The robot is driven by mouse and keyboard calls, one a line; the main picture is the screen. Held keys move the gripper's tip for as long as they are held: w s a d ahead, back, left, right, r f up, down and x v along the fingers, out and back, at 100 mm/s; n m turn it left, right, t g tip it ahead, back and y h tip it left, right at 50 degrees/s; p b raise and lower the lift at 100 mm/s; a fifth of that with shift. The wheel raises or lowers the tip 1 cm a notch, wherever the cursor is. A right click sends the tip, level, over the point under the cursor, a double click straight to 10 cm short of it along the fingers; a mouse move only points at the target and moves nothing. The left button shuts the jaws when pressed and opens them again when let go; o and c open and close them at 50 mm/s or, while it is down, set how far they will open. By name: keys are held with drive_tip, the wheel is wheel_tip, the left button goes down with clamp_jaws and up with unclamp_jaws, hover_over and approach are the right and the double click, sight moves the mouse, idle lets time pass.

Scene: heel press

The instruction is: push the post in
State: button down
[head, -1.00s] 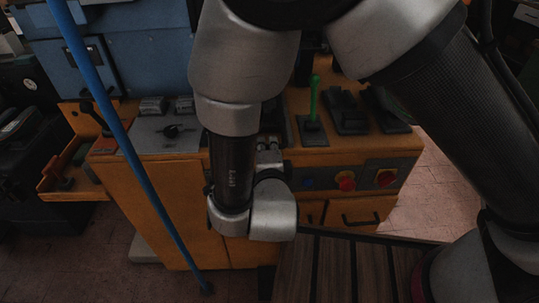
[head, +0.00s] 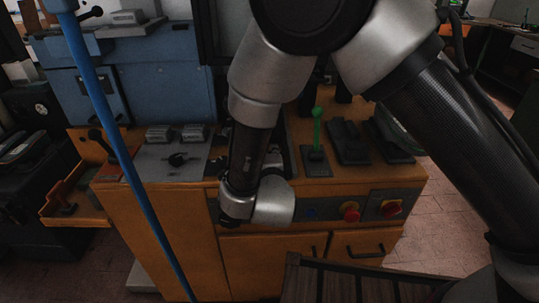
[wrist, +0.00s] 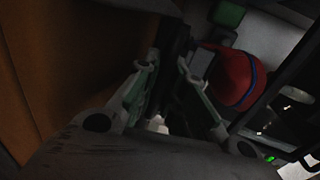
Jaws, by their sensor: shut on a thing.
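My gripper (wrist: 166,72) shows in the wrist view with its two fingers closed in around a dark upright piece (wrist: 172,62), which looks like the post. The piece is dim, and I cannot see its ends or how deep it sits. In the head view my wrist hangs in front of the orange machine's top front edge and hides the fingers and the post. The orange machine (head: 165,235) has a control panel on its front.
A red rounded part with a blue band (wrist: 236,78) is close right of the fingers. A green-knobbed lever (head: 317,127), black pedals (head: 350,143) and red knobs (head: 350,211) are right of my wrist. A blue pole (head: 120,150) crosses on the left.

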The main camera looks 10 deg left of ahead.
drive_tip(key=c, duration=1.5)
unclamp_jaws()
drive_tip(key=shift+w, duration=0.15)
